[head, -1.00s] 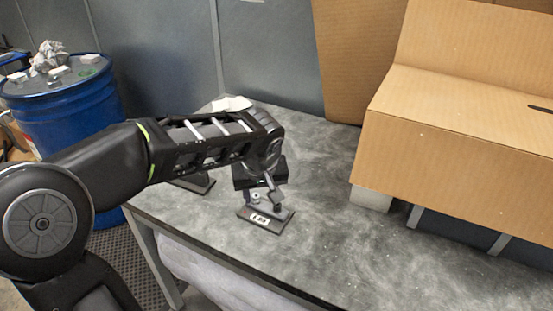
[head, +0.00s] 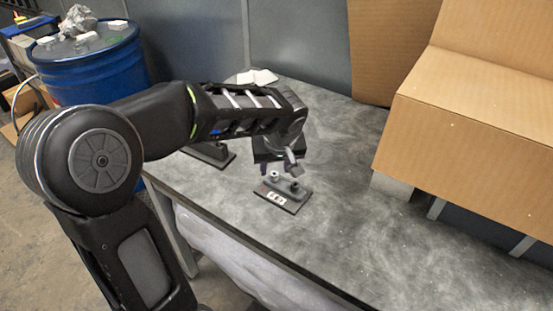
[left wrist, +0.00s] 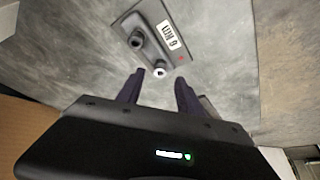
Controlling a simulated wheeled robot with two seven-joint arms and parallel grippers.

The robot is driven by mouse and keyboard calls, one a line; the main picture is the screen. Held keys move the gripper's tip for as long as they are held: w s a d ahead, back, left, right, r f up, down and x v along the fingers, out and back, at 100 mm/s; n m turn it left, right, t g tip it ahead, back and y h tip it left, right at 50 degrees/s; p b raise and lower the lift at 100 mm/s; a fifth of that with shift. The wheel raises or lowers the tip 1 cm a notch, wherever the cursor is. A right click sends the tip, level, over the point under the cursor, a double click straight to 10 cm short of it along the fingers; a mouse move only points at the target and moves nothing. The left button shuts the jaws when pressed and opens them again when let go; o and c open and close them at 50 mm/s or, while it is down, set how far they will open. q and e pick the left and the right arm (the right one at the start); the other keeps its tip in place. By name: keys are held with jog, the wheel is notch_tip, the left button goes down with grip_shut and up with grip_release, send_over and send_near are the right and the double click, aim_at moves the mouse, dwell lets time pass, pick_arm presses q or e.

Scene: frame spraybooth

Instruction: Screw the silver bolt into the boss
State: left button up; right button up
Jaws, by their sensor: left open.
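A dark plate (head: 284,198) with a white label lies on the grey table; it also shows in the left wrist view (left wrist: 178,52). Two short round posts stand on it. One has a bright silver top, which looks like the silver bolt (left wrist: 159,71); it shows at the post's top in the head view (head: 274,175). The other post (left wrist: 137,39) is dark with a grey, hollow-looking top (head: 295,188). Which post is the boss, and how deep the bolt sits, I cannot tell. My left gripper (head: 279,169) is open and empty just above the plate, its fingertips (left wrist: 158,82) either side of the silver top's line.
A second dark base (head: 213,154) lies behind my left arm, partly hidden. White cloth or paper (head: 258,77) lies at the table's back. A large cardboard box (head: 470,140) stands at the right. A blue drum (head: 95,65) stands left of the table. The table's middle is clear.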

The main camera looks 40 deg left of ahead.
aim_at(275, 175)
pick_arm(q)
jog(key=shift+x, duration=1.8)
grip_shut()
jog(key=c, duration=0.6)
grip_release()
grip_shut()
